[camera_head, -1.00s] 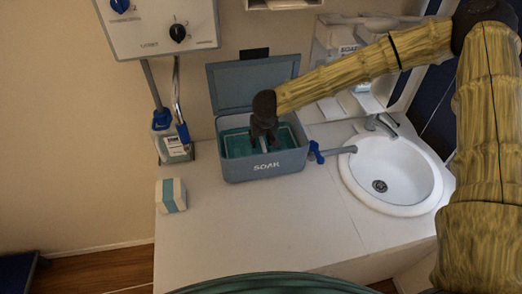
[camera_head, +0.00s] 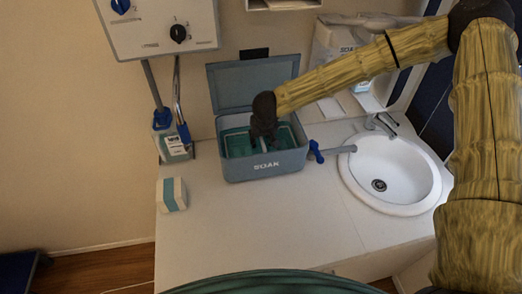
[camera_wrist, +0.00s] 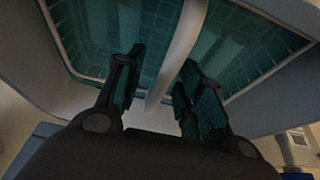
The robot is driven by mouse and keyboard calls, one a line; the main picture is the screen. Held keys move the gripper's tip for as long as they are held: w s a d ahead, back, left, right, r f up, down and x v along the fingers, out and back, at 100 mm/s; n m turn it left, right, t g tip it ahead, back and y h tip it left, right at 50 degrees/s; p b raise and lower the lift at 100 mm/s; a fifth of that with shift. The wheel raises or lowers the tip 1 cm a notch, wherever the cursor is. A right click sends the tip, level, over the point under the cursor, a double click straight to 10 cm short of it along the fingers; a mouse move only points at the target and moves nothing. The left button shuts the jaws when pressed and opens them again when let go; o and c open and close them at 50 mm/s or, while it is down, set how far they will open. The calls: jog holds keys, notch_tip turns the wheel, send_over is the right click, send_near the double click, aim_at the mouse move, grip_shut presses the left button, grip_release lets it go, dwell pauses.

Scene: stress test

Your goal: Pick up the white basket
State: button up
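The white basket (camera_head: 293,133) sits inside the open grey-blue box marked SOAK (camera_head: 241,174), in teal contents. Its pale rim also shows in the wrist view (camera_wrist: 268,88), with a white handle bar (camera_wrist: 180,48) crossing over it. My gripper (camera_head: 264,145) points down into the box above the basket's middle and hides part of it. In the wrist view, my gripper (camera_wrist: 163,65) is open, one finger on each side of the handle bar. I see gaps beside the bar, so the fingers do not look closed on it.
The box's lid (camera_head: 252,83) stands open behind. A small white and teal pack (camera_head: 172,194) lies at left. The front counter (camera_head: 270,225) is clear.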

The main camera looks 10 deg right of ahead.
dwell(0.4)
grip_shut()
